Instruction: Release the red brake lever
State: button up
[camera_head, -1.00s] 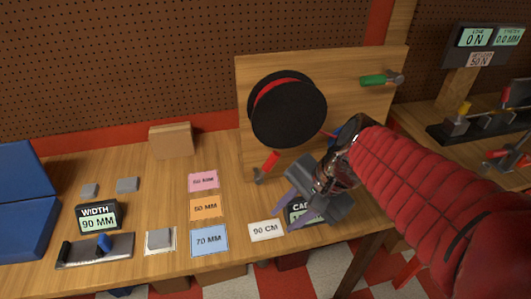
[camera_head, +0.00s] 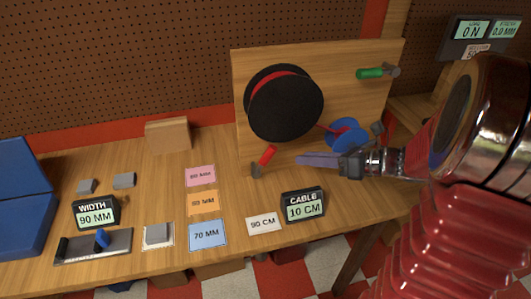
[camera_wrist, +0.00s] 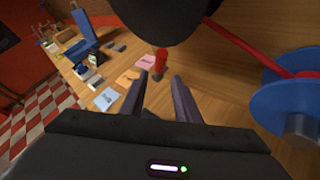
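The red brake lever (camera_head: 267,157) is a short red handle on a grey base, low on the wooden board below the black reel (camera_head: 284,103). In the wrist view the lever (camera_wrist: 160,61) stands just beyond my fingertips, in line with the gap between them. My gripper (camera_head: 299,159) is to the right of the lever, its purple fingers pointing left towards it. In the wrist view the two fingers of my gripper (camera_wrist: 159,78) are apart with nothing between them. I cannot tell the exact distance to the lever; no contact shows.
A blue spool (camera_head: 346,133) with red cable is behind my gripper. A green handle (camera_head: 371,73) sits high on the board (camera_head: 345,65). The cable display (camera_head: 304,205) reads 10 CM below my gripper. Coloured cards (camera_head: 207,234) lie to the left.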

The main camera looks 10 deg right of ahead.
aim_at(269, 155)
dwell(0.4)
jog(key=x, duration=1.3)
jog(key=shift+w+a, duration=0.2)
jog(key=shift+w, duration=0.15)
jog(key=shift+c, duration=0.2)
grip_shut()
